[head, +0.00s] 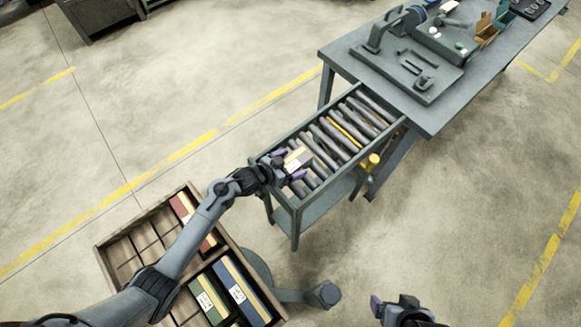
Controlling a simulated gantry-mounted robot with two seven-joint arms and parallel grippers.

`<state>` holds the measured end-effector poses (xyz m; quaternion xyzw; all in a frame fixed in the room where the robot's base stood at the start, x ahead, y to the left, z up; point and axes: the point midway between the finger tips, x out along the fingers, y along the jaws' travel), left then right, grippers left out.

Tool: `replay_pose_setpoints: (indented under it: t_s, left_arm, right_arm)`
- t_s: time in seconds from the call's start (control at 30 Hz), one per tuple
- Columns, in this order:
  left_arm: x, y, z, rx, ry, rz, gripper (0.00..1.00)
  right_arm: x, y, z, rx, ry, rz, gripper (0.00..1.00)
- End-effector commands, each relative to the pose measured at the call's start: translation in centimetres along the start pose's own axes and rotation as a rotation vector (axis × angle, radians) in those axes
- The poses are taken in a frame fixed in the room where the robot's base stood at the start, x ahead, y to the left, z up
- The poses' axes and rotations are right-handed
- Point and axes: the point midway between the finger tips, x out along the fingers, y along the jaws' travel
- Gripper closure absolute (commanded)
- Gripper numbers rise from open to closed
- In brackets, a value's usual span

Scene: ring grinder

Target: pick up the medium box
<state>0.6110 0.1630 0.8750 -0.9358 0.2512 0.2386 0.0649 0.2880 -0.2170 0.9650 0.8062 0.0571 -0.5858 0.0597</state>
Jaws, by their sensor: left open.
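A small box with a yellow strip and a white label (299,158) sits at the near left end of the open drawer (294,205), on the grey rollers. My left gripper (288,164) is at this box, its purple fingertips apart on either side of the box's left end. Contact between fingers and box is too small to tell. More labelled boxes lie in the wooden crate: a red one (182,206), a green one (208,298) and a blue one (243,290). No size is readable on any box. My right gripper (390,307) is at the bottom edge, partly cut off, away from the boxes.
The drawer extends from a grey workbench (440,117) with tools and a machine on top. A yellow knob (371,161) stands out by the drawer's right side. The wooden crate (112,243) has several empty compartments on its left. Open floor lies right of the drawer.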

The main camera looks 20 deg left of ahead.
Motion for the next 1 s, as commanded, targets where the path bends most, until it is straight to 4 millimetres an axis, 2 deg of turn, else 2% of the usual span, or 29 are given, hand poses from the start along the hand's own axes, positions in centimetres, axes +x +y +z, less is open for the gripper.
replay_pose_setpoints:
  t_s: [0.2, 0.73, 1.0]
  left_arm:
    - [0.05, 0.01, -0.02, 0.0, 0.0, 0.0, 0.04]
    - [0.02, 0.0, 0.01, -0.001, 0.0, 0.0, 0.85]
    - [-0.01, -0.05, -0.27, 0.0, 0.004, -0.001, 0.87]
  right_arm:
    - [0.0, 0.0, 0.0, -0.001, 0.0, 0.0, 0.09]
    - [0.03, 0.22, 0.07, -0.01, -0.002, 0.007, 0.09]
    - [0.01, 0.17, 0.05, -0.008, -0.002, 0.006, 0.09]
